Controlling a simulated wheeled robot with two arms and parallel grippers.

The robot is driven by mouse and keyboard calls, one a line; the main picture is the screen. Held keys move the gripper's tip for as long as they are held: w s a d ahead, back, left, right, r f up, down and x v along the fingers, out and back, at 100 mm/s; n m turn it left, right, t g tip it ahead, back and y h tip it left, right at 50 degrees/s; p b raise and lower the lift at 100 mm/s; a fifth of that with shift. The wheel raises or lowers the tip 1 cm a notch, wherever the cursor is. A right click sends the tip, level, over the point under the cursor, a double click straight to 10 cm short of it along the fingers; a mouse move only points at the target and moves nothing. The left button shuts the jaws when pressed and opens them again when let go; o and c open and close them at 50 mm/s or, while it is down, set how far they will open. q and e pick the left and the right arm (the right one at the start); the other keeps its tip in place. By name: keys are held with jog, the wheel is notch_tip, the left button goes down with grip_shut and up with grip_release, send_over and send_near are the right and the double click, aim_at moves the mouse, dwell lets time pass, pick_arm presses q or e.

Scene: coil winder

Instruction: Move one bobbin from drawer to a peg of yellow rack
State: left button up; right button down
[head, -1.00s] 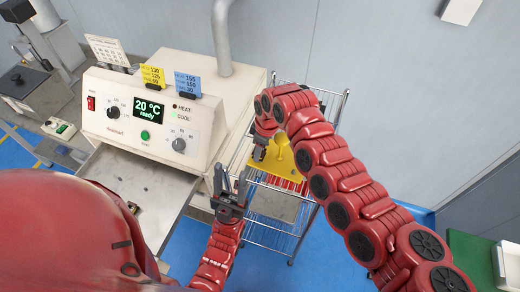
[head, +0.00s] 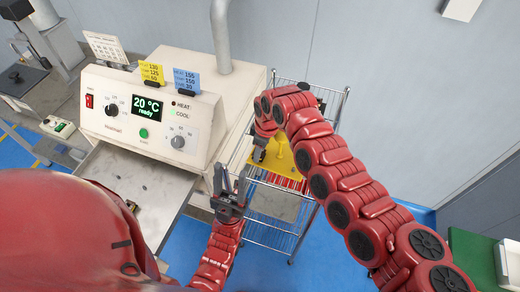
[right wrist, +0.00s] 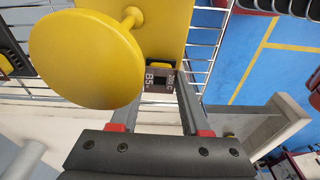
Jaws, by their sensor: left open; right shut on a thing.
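The yellow rack (head: 284,172) is on a wire shelf cart beside the oven. In the right wrist view, a yellow peg (right wrist: 130,20) with a broad round disc (right wrist: 85,60) stands close to the camera in front of the yellow plate. My right gripper (head: 259,155) is at the rack's left side. In the wrist view, its fingers (right wrist: 158,88) are shut on a small dark printed piece (right wrist: 160,82); I cannot tell whether it is part of a bobbin. My left gripper (head: 230,190) is open and empty, in front of the cart. No drawer or other bobbin can be made out.
A beige oven (head: 150,115) with a display stands left of the cart, above a metal worktop (head: 145,185). The wire cart (head: 285,240) is close to both arms. A grey wall rises behind. Blue floor (head: 340,260) is clear at right, and a green-topped box (head: 475,255) is at far right.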

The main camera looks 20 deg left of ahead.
jog(key=shift+f, duration=0.2)
jog(key=shift+c, duration=1.5)
grip_release()
jog(key=shift+r+b, duration=0.3)
jog(key=r+b, duration=0.1)
jog(key=r, duration=0.1)
jog(key=r+b, duration=0.1)
jog(key=r, duration=0.1)
jog(key=d+r+b, duration=0.1)
jog(key=r, duration=0.2)
jog(key=shift+r, duration=0.1)
notch_tip(320, 180, up, 10)
jog(key=d+b, duration=0.1)
jog(key=shift+s+d+f, duration=0.15)
jog(key=shift+d+f, duration=0.1)
